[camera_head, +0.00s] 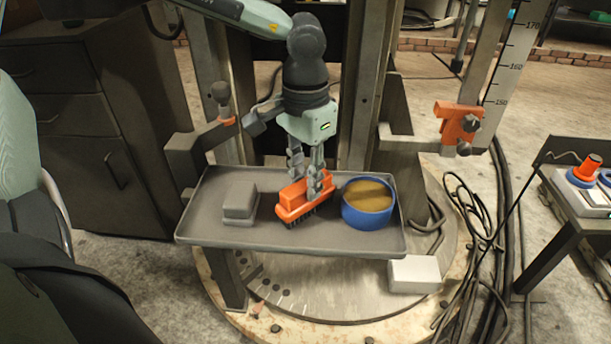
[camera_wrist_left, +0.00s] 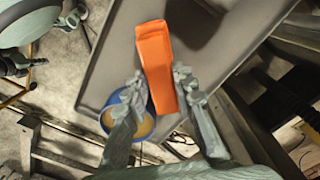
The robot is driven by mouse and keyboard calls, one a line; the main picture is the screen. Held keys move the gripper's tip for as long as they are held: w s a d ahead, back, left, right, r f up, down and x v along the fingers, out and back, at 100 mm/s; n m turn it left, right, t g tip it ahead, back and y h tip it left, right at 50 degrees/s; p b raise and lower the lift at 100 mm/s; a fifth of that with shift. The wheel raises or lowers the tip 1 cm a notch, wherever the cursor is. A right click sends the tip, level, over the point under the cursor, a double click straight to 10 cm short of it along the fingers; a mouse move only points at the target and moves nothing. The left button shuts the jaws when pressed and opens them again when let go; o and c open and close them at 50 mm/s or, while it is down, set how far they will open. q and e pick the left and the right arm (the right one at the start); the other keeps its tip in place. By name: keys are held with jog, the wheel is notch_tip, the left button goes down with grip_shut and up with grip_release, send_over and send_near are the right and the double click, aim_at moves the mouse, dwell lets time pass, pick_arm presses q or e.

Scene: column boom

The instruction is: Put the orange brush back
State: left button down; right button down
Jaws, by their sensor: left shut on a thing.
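The orange brush (camera_head: 292,203) has dark bristles pointing down and is at the middle of the grey tray (camera_head: 225,239), between a grey block and a blue tin. My left gripper (camera_head: 307,180) comes down from above and is shut on the brush, with one finger on each side of it. In the left wrist view the orange brush (camera_wrist_left: 157,60) lies between the fingers of the left gripper (camera_wrist_left: 155,98). The bristles are at or just above the tray floor; I cannot tell whether they touch it. My right gripper is not in view.
The blue tin (camera_head: 368,211) with tan contents stands close to the right of the brush. The grey block (camera_head: 240,202) sits to its left. A white box (camera_head: 414,273) is below the tray's right corner. Black cables (camera_head: 478,230) hang at right.

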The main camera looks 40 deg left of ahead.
aim_at(305, 183)
pick_arm(q)
jog(key=c, duration=1.3)
grip_release()
jog(key=shift+o, duration=0.2)
notch_tip(305, 183, up, 12)
